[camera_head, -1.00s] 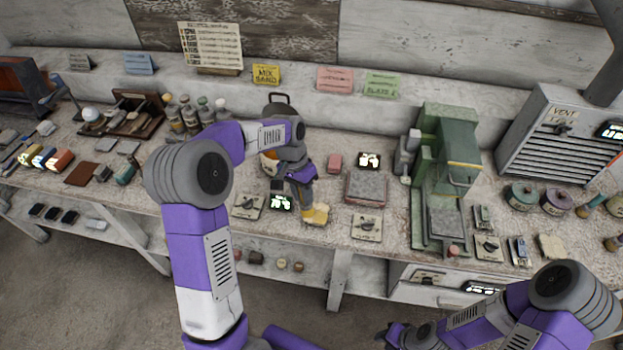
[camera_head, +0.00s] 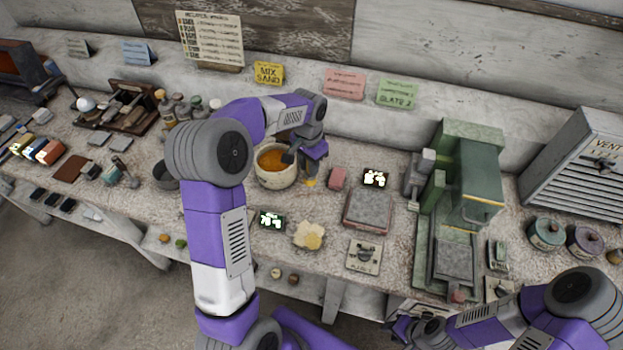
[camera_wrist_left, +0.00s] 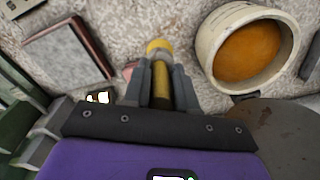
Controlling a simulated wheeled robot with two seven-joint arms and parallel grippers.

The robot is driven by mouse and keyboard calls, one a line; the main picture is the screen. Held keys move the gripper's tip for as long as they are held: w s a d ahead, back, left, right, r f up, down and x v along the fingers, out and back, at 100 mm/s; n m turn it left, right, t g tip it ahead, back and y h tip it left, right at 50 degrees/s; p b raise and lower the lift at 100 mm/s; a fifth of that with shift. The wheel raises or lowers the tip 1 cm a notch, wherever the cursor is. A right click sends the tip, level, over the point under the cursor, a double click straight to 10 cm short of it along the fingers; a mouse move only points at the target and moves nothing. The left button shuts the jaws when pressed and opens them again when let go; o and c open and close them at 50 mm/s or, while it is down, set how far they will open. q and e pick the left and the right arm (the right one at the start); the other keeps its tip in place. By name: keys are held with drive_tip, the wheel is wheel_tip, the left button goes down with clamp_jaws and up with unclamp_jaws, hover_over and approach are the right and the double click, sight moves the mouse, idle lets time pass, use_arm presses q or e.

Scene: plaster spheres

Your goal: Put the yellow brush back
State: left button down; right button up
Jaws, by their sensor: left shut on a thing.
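My left gripper (camera_head: 311,172) is shut on the yellow brush, whose yellow end (camera_head: 310,183) pokes out below the fingers. In the left wrist view the brush (camera_wrist_left: 158,47) stands between the two fingers (camera_wrist_left: 161,80), its yellow end beyond the tips. The gripper is just right of a pale bowl (camera_head: 276,181) of orange material, apart from it in the wrist view. Whether the brush touches the bench is unclear. My right gripper (camera_head: 402,331) is low at the lower right, partly hidden by its arm; its fingers cannot be made out.
A cream pad (camera_head: 309,236) with a yellow patch lies on the bench in front. A grey slab (camera_head: 367,209) and a pink block (camera_head: 338,178) are to the right. A green press (camera_head: 470,190) stands further right. Bottles and a tool rack (camera_head: 128,109) stand to the left.

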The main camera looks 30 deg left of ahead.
use_arm(q)
wheel_tip(320, 180, down, 6)
drive_tip(key=shift+r+b, duration=0.15)
drive_tip(key=shift+b, duration=0.3)
drive_tip(key=shift+f, duration=0.2)
drive_tip(key=c, duration=0.9)
unclamp_jaws()
drive_tip(key=shift+w, duration=0.1)
drive_tip(key=shift+r, duration=0.1)
wheel_tip(320, 180, up, 12)
drive_tip(key=shift+r+p, duration=0.15)
drive_tip(key=shift+p, duration=1)
